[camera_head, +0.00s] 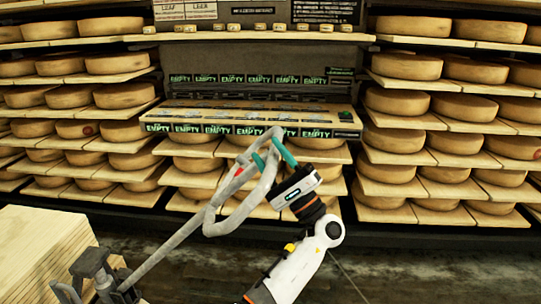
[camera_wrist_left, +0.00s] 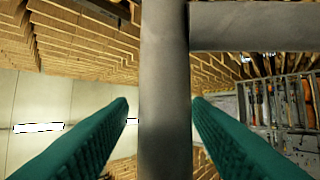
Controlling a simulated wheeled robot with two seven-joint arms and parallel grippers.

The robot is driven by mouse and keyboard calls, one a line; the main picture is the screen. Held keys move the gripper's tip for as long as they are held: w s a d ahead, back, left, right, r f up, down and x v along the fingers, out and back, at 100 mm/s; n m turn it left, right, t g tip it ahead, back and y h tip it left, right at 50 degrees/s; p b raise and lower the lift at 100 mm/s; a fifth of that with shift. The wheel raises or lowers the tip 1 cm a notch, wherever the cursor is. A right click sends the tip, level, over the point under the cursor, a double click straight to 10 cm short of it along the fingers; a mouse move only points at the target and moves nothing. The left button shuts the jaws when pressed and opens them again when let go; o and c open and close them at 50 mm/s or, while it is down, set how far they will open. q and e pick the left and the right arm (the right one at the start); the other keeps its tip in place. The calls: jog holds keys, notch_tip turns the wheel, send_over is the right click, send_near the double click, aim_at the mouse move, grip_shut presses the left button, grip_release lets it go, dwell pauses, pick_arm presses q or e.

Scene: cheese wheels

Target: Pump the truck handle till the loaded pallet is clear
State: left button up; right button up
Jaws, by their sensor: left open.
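The grey pallet truck handle (camera_head: 238,219) is a looped bar on a slanted shaft that rises to the right from the truck's dark base (camera_head: 103,277) at the lower left. My left gripper (camera_head: 266,149) has its teal fingers at the upper end of the loop. In the left wrist view, the handle bar (camera_wrist_left: 164,75) runs between the open fingers, with a visible gap on each side. A stack of pale wooden boards (camera_head: 40,255) stands behind the truck base at the left. The pallet and forks are hidden or out of frame. My right gripper is out of view.
Shelves of cheese wheels (camera_head: 400,100) fill the back wall on both sides. Between them is a central rack with green "EMPTY" labels (camera_head: 215,129). Dark floor (camera_head: 400,265) is open at the lower right. Tools hang on a board (camera_wrist_left: 270,105) in the wrist view.

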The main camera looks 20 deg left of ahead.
pick_arm(q)
jog(key=b+v, duration=0.1)
jog(key=v, duration=1)
jog(key=shift+d+f+b, duration=0.25)
jog(key=shift+d+b, duration=0.05)
jog(key=shift+b, duration=0.05)
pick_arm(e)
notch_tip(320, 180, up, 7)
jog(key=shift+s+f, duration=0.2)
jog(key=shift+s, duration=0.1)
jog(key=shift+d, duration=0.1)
